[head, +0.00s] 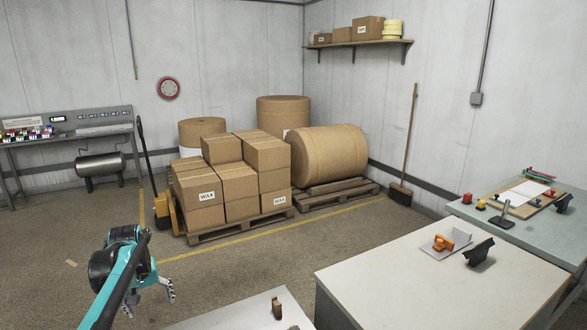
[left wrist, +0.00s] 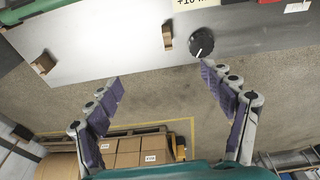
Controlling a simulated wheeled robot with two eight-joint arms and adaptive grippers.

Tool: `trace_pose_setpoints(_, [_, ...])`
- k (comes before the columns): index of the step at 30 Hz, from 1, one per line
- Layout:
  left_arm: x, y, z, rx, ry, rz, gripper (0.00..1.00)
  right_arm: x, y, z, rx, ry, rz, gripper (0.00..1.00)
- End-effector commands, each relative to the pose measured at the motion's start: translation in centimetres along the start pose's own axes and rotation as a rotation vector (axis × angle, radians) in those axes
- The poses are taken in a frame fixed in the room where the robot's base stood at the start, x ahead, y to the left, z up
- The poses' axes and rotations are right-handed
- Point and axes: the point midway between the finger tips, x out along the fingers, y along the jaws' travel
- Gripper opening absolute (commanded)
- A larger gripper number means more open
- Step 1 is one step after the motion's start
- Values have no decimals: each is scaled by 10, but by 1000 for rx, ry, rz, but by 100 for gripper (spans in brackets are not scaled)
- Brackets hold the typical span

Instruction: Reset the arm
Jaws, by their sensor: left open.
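My left arm comes in at the lower left of the head view. Its gripper (head: 150,298) hangs over the floor, left of the front table. In the left wrist view the same gripper (left wrist: 162,84) has its two purple-padded fingers spread wide apart. Nothing lies between them; bare floor shows behind. My right arm and gripper are in neither view.
A front table (head: 225,317) with a small brown block (head: 277,308) stands right of my left gripper. A white-topped table (head: 430,290) and a green bench (head: 535,235) are farther right. A pallet of wax boxes (head: 238,190) stands behind. Floor between is clear.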

Motion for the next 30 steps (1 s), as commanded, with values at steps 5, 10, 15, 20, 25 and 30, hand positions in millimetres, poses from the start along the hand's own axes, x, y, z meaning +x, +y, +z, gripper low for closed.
trace_pose_setpoints(5, [-41,33,61,104,79,29,82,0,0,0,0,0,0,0])
trace_pose_setpoints(10, [-64,53,123,199,157,60,82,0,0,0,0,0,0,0])
trace_pose_setpoints(15, [-73,64,188,292,233,93,82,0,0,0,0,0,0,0])
trace_pose_setpoints(20, [-68,68,248,378,306,128,82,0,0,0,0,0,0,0])
trace_pose_setpoints(25, [-54,68,297,451,370,160,82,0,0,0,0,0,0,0])
trace_pose_setpoints(30, [-42,67,322,490,405,178,82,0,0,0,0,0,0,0])
